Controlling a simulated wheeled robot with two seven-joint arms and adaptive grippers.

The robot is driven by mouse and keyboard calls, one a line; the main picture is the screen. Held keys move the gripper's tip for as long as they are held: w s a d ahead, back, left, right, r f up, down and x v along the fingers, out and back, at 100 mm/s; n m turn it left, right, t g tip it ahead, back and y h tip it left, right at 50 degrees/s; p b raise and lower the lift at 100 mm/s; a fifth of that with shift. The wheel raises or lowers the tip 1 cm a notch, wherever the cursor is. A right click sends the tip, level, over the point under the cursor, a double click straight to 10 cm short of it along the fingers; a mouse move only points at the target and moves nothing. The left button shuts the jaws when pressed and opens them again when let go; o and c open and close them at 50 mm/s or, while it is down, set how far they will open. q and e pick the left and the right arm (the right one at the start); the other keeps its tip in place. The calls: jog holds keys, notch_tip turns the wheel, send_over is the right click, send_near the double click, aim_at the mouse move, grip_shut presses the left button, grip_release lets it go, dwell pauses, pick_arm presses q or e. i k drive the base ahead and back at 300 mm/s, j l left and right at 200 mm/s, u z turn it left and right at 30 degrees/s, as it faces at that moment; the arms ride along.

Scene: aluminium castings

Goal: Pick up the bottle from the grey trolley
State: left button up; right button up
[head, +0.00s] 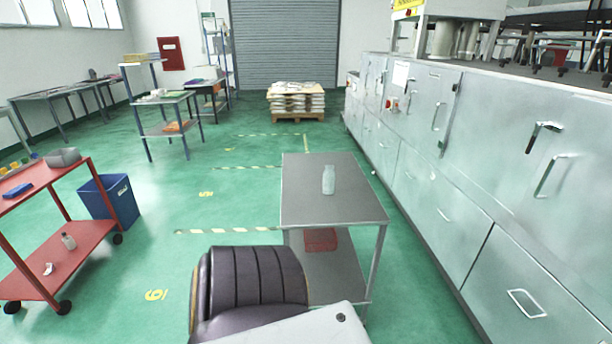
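A small pale, translucent bottle (328,181) stands upright on the top shelf of the grey trolley (305,208), near the middle of its right half. The trolley stands in front of me, slightly right of the picture's centre. Nothing touches the bottle. Neither of my grippers shows in the head view, so their state is hidden.
A dark padded chair (250,285) stands between me and the trolley's near left side. A red box (320,239) lies on the trolley's lower shelf. Metal cabinets (440,190) line the right. A red trolley (60,262) and blue bin (112,202) stand left. Green floor is clear left of the grey trolley.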

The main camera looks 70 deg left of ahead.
aim_at(329, 175)
jog(key=u, duration=2.15)
